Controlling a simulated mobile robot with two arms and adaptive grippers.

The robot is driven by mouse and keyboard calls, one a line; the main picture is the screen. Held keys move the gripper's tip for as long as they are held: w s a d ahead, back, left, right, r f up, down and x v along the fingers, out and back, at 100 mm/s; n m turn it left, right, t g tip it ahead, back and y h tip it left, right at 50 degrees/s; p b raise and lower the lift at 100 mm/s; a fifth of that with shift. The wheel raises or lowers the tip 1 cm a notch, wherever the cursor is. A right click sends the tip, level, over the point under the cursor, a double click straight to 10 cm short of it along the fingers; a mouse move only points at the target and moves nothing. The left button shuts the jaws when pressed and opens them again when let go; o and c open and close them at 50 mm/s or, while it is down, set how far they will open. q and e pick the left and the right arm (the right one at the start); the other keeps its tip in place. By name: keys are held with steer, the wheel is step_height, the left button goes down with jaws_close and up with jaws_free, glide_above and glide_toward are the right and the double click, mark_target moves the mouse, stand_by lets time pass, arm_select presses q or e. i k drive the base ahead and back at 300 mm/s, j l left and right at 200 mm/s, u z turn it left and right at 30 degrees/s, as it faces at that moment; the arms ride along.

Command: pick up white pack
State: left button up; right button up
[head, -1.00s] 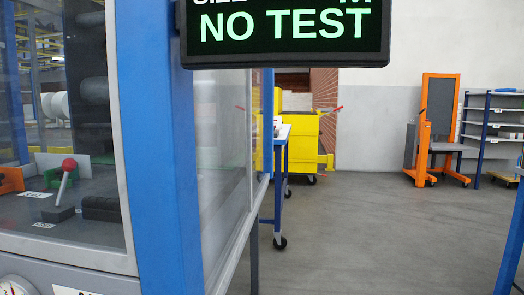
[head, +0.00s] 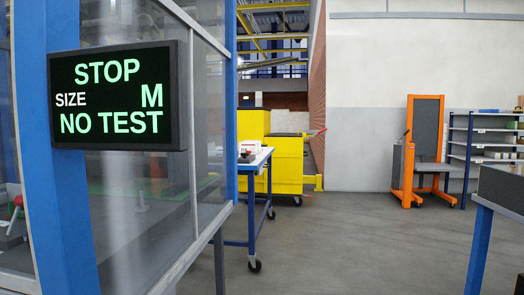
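No plainly identifiable white pack shows. Some small white items with a touch of red (head: 250,146) lie on the blue-legged wheeled table (head: 262,157) left of the middle. They are too small to tell what they are. Neither of my grippers is in view.
A blue-framed glass machine with a sign (head: 118,95) reading STOP, SIZE M, NO TEST fills the left. A yellow cabinet (head: 275,165) stands behind the table. An orange frame (head: 410,150) and shelves (head: 485,140) stand at the right wall. A blue-legged table (head: 482,240) is near right. Grey floor between is clear.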

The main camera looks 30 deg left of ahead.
mark_target(243, 146)
steer(key=i+l+u, duration=0.1)
steer(key=i+l, duration=0.75)
steer(key=i+u, duration=0.35)
steer(key=i, duration=0.4)
steer(key=i+l+u, duration=0.1)
steer(key=i+u, duration=0.25)
steer(key=i, duration=0.4)
steer(key=i+u, duration=0.3)
steer(key=i, duration=0.25)
steer(key=i+l+u, duration=0.1)
steer(key=i+u, duration=0.2)
steer(key=i, duration=0.2)
steer(key=i+l+u, duration=0.3)
steer(key=i, duration=0.25)
steer(key=j, duration=0.1)
